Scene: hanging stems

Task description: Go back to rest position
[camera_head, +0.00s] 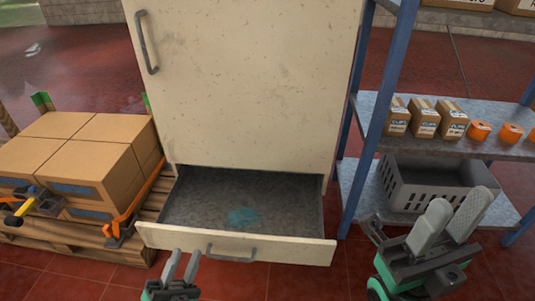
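My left gripper (184,257) is at the bottom of the head view, in front of the open drawer (175,237) of a cream cabinet (245,85). Its two grey fingers point up with a gap between them, and nothing is held. It appears apart from the drawer's grey handle (230,252). My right gripper (461,198) is at the lower right, in front of the blue-framed shelf (455,149). Its two fingers are spread and empty. A flat teal patch or object (243,216) shows on the drawer's floor; I cannot tell which.
A grey crate (440,187) stands on the lower shelf, partly behind my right gripper. Small cartons (425,118) and orange rolls (480,130) sit above. At left, large cardboard boxes (80,165) rest on a wooden pallet (75,238). Red floor (300,284) is clear between my grippers.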

